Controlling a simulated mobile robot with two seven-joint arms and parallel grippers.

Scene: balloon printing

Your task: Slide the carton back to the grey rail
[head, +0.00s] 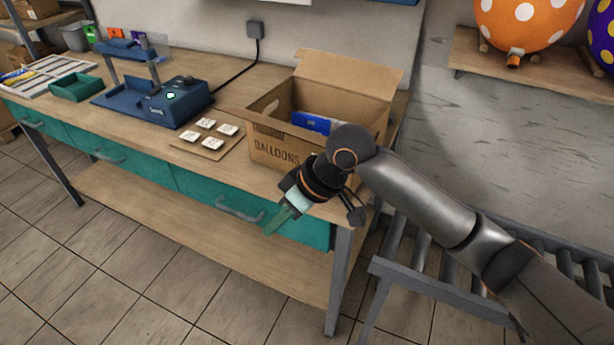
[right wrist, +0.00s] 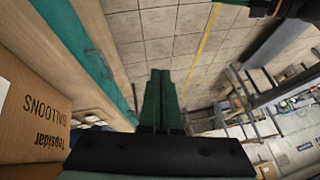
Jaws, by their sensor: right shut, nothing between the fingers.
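The open brown carton (head: 275,148), marked "BALLOONS", stands at the right end of the wooden table, flaps up, with a blue item (head: 311,122) inside. My right gripper (head: 275,222) is in front of the carton, above the floor by the table's front edge. Its green fingers are together and empty, pointing down. In the right wrist view the fingers (right wrist: 160,75) are closed and the carton's printed side (right wrist: 30,118) is at the left, apart from them. I cannot make out a grey rail behind the carton. My left gripper is not in view.
A card with several small white tiles (head: 207,133) lies left of the carton. A blue printing machine (head: 172,103) and a green tray (head: 76,87) stand farther left. A grey roller conveyor (head: 430,280) is at the right. Teal drawers (head: 215,195) line the table's front.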

